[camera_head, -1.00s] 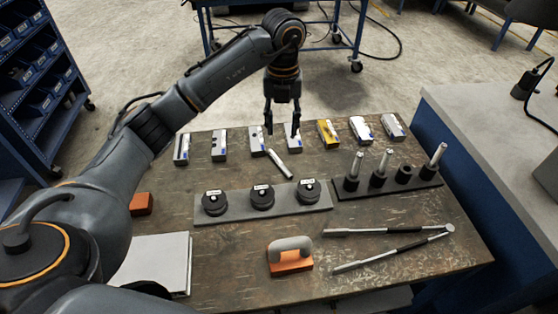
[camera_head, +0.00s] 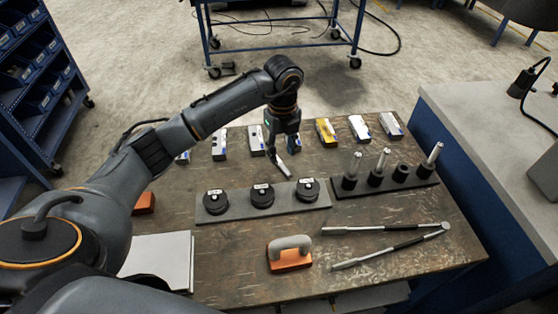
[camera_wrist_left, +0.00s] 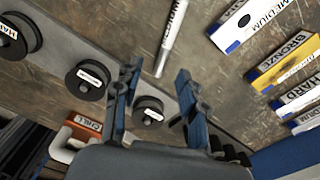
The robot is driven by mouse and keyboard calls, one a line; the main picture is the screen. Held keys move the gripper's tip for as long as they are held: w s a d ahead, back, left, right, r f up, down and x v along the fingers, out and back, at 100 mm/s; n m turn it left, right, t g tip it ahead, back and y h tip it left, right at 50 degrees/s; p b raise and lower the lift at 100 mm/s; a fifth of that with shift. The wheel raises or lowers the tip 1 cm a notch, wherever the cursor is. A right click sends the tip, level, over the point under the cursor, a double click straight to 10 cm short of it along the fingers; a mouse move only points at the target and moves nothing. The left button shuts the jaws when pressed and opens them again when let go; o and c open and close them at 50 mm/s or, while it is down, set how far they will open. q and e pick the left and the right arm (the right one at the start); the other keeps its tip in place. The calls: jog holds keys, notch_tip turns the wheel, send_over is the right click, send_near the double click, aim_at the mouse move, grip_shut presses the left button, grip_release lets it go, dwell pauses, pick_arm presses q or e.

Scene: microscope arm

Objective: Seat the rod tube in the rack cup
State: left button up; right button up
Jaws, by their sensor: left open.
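The rod tube (camera_head: 283,169) is a slim white tube with dark lettering, lying on the table behind the grey plate. It also shows in the left wrist view (camera_wrist_left: 172,38), its near end close to the gap between the fingertips. My left gripper (camera_head: 283,155) is open, pointing down just above the tube and partly hiding it. In the left wrist view the fingers (camera_wrist_left: 155,72) are apart with nothing held. The black rack (camera_head: 388,186) stands at the right. Its third cup from the left (camera_head: 401,172) is empty; the others hold upright tubes. My right gripper is out of view.
The grey plate (camera_head: 232,212) with three black round pieces lies in front of the tube. A row of labelled boxes (camera_head: 326,132) lies behind it. An orange block with a grey handle (camera_head: 289,252) and black-handled metal rods (camera_head: 384,229) lie in front.

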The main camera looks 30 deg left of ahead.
aim_at(284, 166)
pick_arm(q)
jog(key=f+p, duration=0.1)
jog(key=f, duration=0.3)
jog(key=shift+w+d+f+p, duration=0.1)
jog(key=shift+w+d+p, duration=0.1)
jog(key=shift+p, duration=0.15)
jog(key=shift+f, duration=0.6)
grip_shut()
